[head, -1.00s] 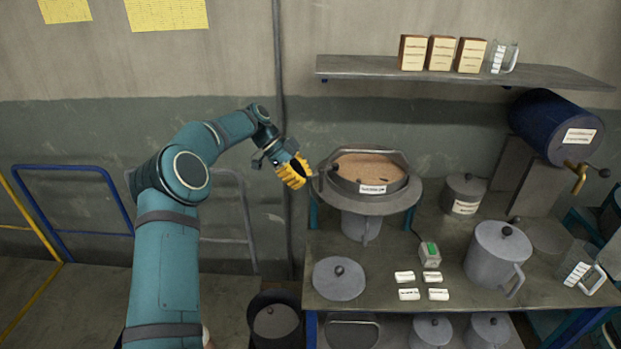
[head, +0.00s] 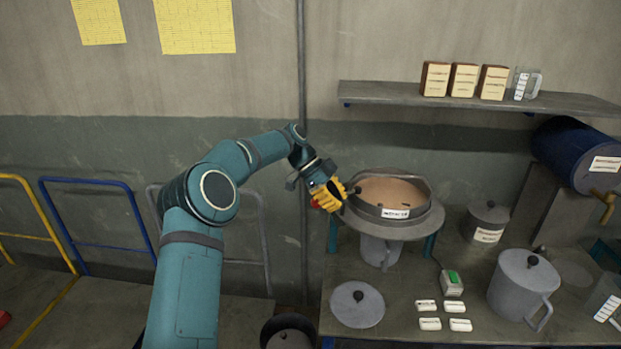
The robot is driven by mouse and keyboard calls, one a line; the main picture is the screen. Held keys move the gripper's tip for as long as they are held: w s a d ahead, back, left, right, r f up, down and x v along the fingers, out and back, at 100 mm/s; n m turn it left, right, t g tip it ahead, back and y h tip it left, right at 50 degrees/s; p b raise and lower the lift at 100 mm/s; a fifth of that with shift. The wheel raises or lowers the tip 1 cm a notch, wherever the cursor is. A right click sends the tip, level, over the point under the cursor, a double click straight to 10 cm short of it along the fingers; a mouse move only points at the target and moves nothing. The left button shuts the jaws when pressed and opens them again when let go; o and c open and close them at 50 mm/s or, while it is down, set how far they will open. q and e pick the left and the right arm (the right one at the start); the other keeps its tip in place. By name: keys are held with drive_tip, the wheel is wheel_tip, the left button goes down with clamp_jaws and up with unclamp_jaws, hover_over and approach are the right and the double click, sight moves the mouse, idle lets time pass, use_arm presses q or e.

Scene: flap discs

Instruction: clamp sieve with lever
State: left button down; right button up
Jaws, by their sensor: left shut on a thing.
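The sieve (head: 420,211) is a round grey pan with brown material inside and a white label on its front rim. It sits on a round grey stand on the bench. The clamp lever, with a dark knob (head: 356,190), is at the sieve's left edge. My left gripper (head: 342,192), with yellow fingers, is at that left edge and shut on the lever; the fingers hide part of it. A small red part shows just below the fingers. My right gripper is not in view.
A grey lid (head: 357,304), several white tags (head: 429,324), a small box with a green top (head: 452,284), a lidded pot (head: 488,222) and a large jug (head: 522,287) stand on the bench. A shelf (head: 480,98) is above. A blue drum (head: 575,150) is at right.

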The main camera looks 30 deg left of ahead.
use_arm(q)
drive_tip(key=v, duration=0.3)
drive_tip(key=p+v, duration=0.1)
drive_tip(key=v, duration=0.2)
drive_tip(key=p+v, duration=0.1)
drive_tip(key=v, duration=0.2)
drive_tip(key=shift+w+a+r, duration=0.15)
drive_tip(key=shift+w+a, duration=0.15)
drive_tip(key=shift+a, duration=0.1)
